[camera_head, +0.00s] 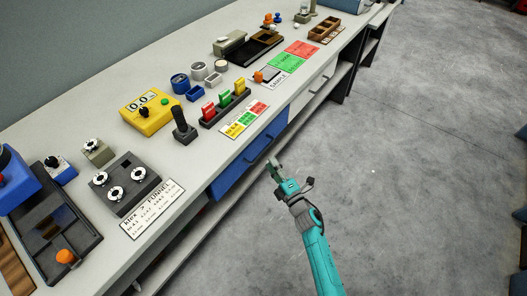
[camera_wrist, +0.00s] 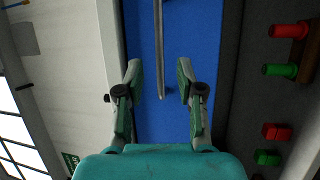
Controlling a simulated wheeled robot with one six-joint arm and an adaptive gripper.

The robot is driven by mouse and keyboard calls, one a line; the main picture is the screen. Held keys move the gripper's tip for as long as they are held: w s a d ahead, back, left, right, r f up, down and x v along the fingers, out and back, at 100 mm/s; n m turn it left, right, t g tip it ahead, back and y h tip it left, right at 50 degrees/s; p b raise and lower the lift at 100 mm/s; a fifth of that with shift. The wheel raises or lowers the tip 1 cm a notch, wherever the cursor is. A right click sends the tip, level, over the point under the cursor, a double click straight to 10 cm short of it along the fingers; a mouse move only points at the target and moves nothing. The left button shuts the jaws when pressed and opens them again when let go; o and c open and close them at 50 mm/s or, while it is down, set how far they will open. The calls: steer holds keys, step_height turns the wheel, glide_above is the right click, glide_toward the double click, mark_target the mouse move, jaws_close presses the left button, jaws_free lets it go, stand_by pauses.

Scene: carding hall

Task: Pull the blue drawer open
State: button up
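The blue drawer (camera_head: 234,178) is set in the front of the long bench, and its front looks flush with it. Its dark bar handle (camera_head: 262,148) runs along the front. My gripper (camera_head: 275,168) is just out in front of the drawer, near the handle. In the wrist view the blue front (camera_wrist: 205,40) fills the middle, and the grey handle (camera_wrist: 159,45) runs down between the two open fingers (camera_wrist: 159,75). The fingers stand apart from the handle on both sides. How deep the handle sits between them I cannot tell.
The bench top (camera_head: 205,150) above the drawer holds a rack of red, yellow and green levers (camera_head: 225,104), a dark joystick (camera_head: 183,128), a yellow counter box (camera_head: 149,110) and printed cards. A white drawer (camera_head: 312,92) is farther along. The grey floor (camera_head: 420,150) at right is clear.

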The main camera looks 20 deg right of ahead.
mark_target(264, 151)
steer(key=x, duration=0.6)
steer(key=shift+w+a+r, duration=0.1)
steer(key=shift+w+r, duration=0.05)
steer(key=shift+w, duration=0.2)
jaws_close()
